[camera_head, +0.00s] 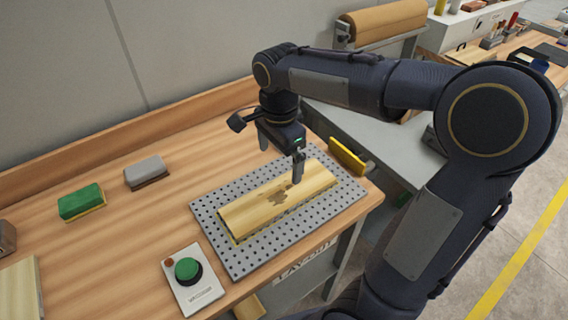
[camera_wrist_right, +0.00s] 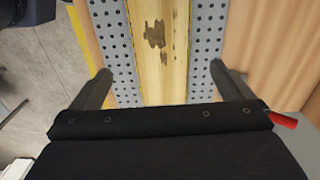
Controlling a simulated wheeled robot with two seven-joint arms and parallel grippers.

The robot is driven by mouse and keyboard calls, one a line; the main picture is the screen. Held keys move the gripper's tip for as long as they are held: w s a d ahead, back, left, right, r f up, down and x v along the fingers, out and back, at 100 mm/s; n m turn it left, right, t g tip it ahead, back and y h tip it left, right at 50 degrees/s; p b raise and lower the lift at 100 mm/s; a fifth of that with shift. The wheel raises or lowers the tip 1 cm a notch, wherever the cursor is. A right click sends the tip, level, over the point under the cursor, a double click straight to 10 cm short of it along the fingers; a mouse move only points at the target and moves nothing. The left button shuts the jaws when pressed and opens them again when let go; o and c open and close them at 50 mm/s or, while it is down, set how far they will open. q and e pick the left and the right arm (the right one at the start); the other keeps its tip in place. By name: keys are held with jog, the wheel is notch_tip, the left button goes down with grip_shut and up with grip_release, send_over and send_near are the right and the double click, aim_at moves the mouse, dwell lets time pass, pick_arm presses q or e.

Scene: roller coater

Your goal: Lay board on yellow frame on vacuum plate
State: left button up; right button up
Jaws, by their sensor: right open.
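The board (camera_head: 255,209), pale wood with a dark stain, lies on the grey perforated vacuum plate (camera_head: 347,201). A thin yellow edge of the frame (camera_head: 236,239) shows along the board's near left side; the rest of the frame is hidden under the board. My right gripper (camera_head: 281,160) is over the board, fingers apart. In the right wrist view the open fingers (camera_wrist_right: 160,72) stand to either side of the board (camera_wrist_right: 165,70), over the plate (camera_wrist_right: 205,45), with nothing held between them. Whether the fingertips touch the plate cannot be told. My left gripper is out of view.
A green button box (camera_head: 190,280) stands in front of the plate. A green-and-yellow block (camera_head: 82,202) and a grey block (camera_head: 147,171) sit at the left. A pale wood piece (camera_head: 20,290) lies at the left edge. A yellow piece (camera_head: 347,157) stands beyond the plate.

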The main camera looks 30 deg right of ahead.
jog(key=s+a+f+n+t+y, duration=0.1)
jog(key=s+a+n+t, duration=0.1)
jog(key=s+n, duration=0.5)
jog(key=s+a+f+n+t+y, duration=0.1)
jog(key=s+a+n+t+y, duration=0.1)
jog(key=s+n, duration=0.6)
jog(key=shift+s+f+t+y, duration=0.3)
jog(key=shift+s+t, duration=0.4)
jog(key=shift+s, duration=0.2)
